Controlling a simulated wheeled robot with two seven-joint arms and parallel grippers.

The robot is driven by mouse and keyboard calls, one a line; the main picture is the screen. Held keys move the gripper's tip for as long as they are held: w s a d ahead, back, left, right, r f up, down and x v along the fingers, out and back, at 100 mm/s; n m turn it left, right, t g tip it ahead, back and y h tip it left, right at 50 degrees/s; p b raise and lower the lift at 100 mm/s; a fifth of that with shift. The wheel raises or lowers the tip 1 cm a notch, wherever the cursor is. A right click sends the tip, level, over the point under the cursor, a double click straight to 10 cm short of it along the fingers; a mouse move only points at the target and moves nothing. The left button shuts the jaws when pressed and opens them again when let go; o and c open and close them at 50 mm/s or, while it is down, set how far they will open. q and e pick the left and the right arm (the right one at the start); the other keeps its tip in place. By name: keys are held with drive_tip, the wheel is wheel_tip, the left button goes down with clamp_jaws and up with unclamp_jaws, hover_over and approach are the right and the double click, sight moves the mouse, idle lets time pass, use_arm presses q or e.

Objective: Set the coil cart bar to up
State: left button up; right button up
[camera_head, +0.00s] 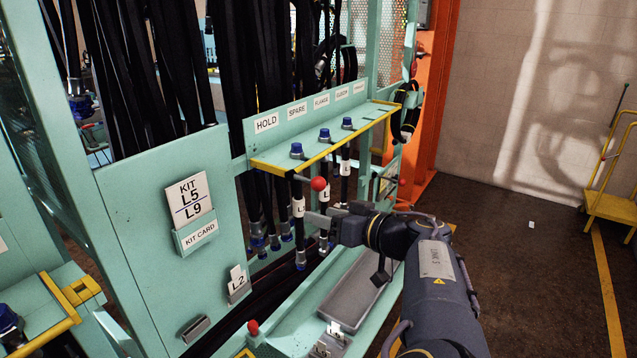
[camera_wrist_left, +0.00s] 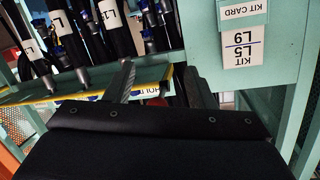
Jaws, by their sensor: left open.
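I cannot tell for certain which part is the coil cart bar. A short dark rod with a red ball end (camera_head: 318,184) sticks out under the yellow-edged hose shelf (camera_head: 335,140), roughly level. Another red knob (camera_head: 253,327) stands low on the teal frame. My left gripper (camera_head: 318,216) is open, just below the red ball, with its fingers near the labelled hanging hoses (camera_head: 299,207). It looks apart from the ball. My right gripper is in neither view.
A teal panel with a kit card (camera_head: 189,198) stands left of the hoses. A grey tray (camera_head: 352,290) lies below the shelf. An orange post (camera_head: 428,110) rises behind. A yellow cart (camera_head: 608,205) with a thin upright rod stands far right. The floor between is mostly clear.

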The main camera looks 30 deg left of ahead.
sight(324, 187)
use_arm(q)
drive_tip(key=d+r, duration=0.1)
drive_tip(key=d+r+y, duration=0.1)
drive_tip(key=r, duration=0.1)
drive_tip(key=d+r+t+y, duration=0.1)
drive_tip(key=r, duration=0.1)
drive_tip(key=shift+w+d+n, duration=0.2)
drive_tip(key=shift+d+n, duration=0.1)
drive_tip(key=shift+n, duration=0.1)
drive_tip(key=shift+w+a+r, duration=0.15)
drive_tip(key=shift+a+r, duration=0.05)
drive_tip(key=shift+r, duration=0.05)
drive_tip(key=p+x, duration=0.2)
drive_tip(key=x, duration=0.5)
drive_tip(key=shift+f, duration=0.2)
drive_tip(key=shift+c, duration=0.3)
clamp_jaws()
